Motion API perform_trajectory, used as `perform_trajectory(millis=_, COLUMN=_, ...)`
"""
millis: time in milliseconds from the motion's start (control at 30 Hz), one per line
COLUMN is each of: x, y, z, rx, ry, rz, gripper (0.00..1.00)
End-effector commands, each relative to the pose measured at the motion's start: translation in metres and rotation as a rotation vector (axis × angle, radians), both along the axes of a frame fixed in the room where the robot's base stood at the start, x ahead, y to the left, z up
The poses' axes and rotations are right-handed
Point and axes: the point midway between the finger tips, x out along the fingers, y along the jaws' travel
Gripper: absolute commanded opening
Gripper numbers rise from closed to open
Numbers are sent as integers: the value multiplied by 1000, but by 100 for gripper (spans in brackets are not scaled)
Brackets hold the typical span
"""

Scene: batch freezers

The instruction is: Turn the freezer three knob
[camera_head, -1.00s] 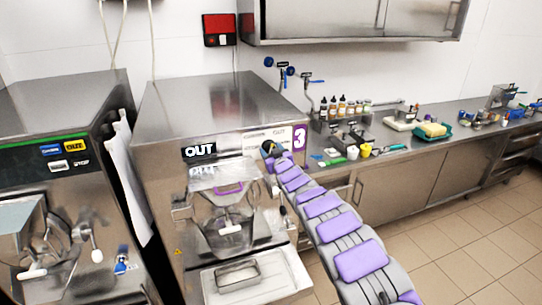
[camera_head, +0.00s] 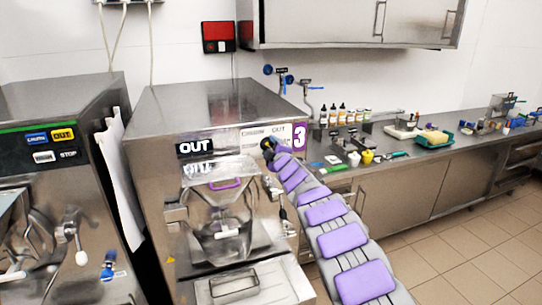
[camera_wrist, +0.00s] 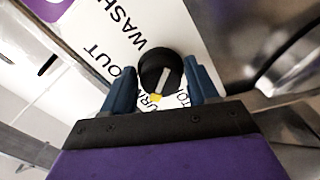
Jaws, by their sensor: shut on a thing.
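Freezer three (camera_head: 230,103) is a steel machine with a purple "3" label at its front right corner. Its black round knob (camera_wrist: 161,72) with a white pointer line sits on a white panel with printed words, including "WASH" and "OUT". In the wrist view my gripper (camera_wrist: 162,86) has its blue fingers on either side of the knob, shut on it. The pointer line leans slightly right of straight up in that view. In the head view my gripper (camera_head: 269,150) reaches the right end of the front panel and hides the knob.
Another freezer (camera_head: 50,105) with blue and yellow buttons stands at the left. Freezer three's clear hopper (camera_head: 222,200) and a metal tray (camera_head: 234,284) are left of my arm. A counter (camera_head: 440,155) with bottles and tools runs along the right; tiled floor lies in front.

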Motion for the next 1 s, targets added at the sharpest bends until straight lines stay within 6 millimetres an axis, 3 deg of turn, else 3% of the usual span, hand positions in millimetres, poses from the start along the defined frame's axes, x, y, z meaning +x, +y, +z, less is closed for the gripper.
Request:
perform_trajectory(millis=600, x=1, y=1, z=-5, rx=-559, ry=-155, rz=3, gripper=28)
perform_trajectory(millis=1000, x=2, y=0, z=-5, rx=-823, ry=-228, rz=4, gripper=28)
